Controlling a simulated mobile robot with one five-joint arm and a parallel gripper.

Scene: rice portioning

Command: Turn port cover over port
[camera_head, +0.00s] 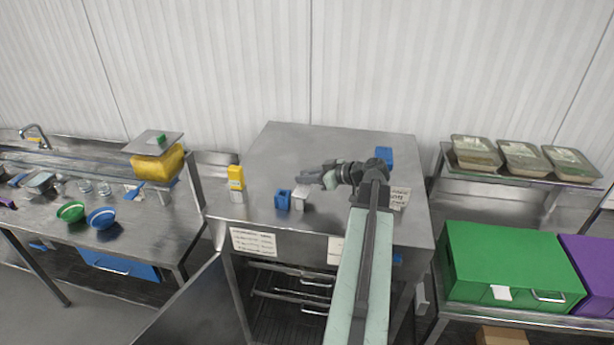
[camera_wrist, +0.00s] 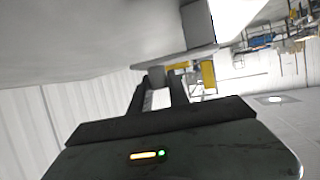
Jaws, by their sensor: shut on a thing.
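My gripper (camera_head: 308,178) reaches left over the steel cabinet top, above and just behind a blue block (camera_head: 283,200) and a white block (camera_head: 300,199). In the wrist view its two dark fingers (camera_wrist: 160,84) are shut on a small grey piece (camera_wrist: 157,75) at the tips. I cannot tell for sure whether this piece is the port cover. The port is not clearly visible. A pale grey block (camera_wrist: 198,24) stands close beside the fingers in the wrist view, apart from them.
A yellow block on a white base (camera_head: 236,180) stands at the cabinet's left edge, and a blue block (camera_head: 384,155) at the back right. The cabinet's back left top is clear. A sink counter with bowls is left; a green box (camera_head: 510,262) and trays are right.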

